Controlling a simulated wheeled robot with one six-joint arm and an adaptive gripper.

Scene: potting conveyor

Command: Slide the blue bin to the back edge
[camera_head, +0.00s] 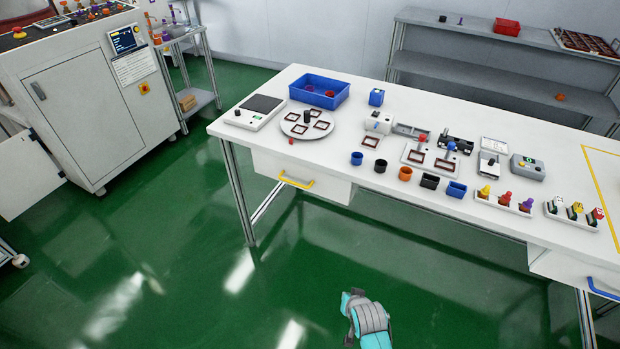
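The blue bin (318,101) is an open rectangular tray at the back left of the white table (262,160). Small red items lie inside it. Its far side is close to the table's back edge; I cannot tell exactly how wide the gap is. My gripper (353,298) is low at the bottom of the view, over the green floor in front of the table and well away from the bin. Its fingers are not clear, so I cannot see whether it is open or shut.
A scale (254,112) and a round plate (307,126) stand in front of the bin. Several coloured cups and fixtures fill the table's middle. A drawer with a yellow handle (296,181) is below. Shelves stand behind.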

